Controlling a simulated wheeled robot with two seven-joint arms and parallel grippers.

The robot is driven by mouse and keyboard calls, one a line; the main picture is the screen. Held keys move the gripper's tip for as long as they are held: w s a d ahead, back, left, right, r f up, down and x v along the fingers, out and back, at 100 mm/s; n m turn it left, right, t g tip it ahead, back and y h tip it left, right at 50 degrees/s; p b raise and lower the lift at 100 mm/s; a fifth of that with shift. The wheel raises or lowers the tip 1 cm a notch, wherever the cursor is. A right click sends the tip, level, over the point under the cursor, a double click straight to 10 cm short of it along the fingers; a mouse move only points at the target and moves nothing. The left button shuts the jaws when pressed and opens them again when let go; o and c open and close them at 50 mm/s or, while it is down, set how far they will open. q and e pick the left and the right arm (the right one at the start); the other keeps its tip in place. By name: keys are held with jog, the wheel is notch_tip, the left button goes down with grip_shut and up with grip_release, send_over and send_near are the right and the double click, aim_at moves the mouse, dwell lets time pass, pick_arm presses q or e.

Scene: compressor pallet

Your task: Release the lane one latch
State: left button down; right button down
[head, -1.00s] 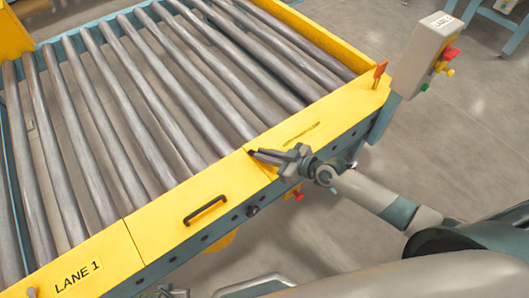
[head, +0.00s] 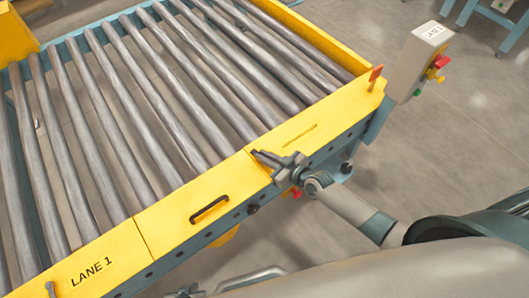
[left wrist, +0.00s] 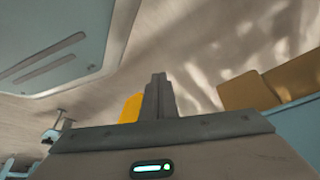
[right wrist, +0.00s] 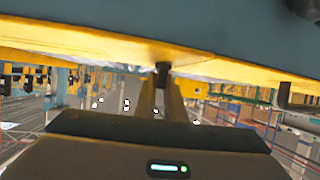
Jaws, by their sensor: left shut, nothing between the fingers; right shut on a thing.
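My right gripper (head: 258,155) reaches over the yellow front rail (head: 180,218) of the roller conveyor, its fingertips at a seam in the rail. In the right wrist view its closed fingers (right wrist: 162,84) hold a small dark part (right wrist: 162,68) at the yellow edge. This is probably the lane one latch, but its shape is mostly hidden by the fingers. My left gripper (head: 185,291) shows partly at the bottom of the head view, below the front rail. In the left wrist view its fingers (left wrist: 158,95) are together and empty.
An orange tab (head: 375,73) stands at the rail's right end. A grey control box (head: 420,60) with coloured buttons is beyond it. The floor at right is open.

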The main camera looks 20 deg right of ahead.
jog(key=shift+w+d+r+m+h+p, duration=0.1)
jog(key=shift+w+r+m+h+p, duration=0.15)
jog(key=shift+r+m+h+p, duration=0.35)
jog(key=p, duration=0.2)
jog(key=shift+m+t+h+p, duration=0.3)
jog(key=shift+t+h+p, duration=0.1)
pick_arm(q)
jog(key=d, duration=0.1)
jog(key=d+r+t, duration=0.2)
jog(key=shift+w+r+h, duration=0.25)
jog(key=shift+w+h, duration=0.05)
jog(key=shift+h, duration=0.1)
pick_arm(e)
jog(key=shift+f, duration=0.35)
jog(key=c, duration=2.1)
grip_release()
jog(key=shift+o, duration=1.3)
jog(key=shift+s+f, duration=0.15)
jog(key=shift+s, duration=0.15)
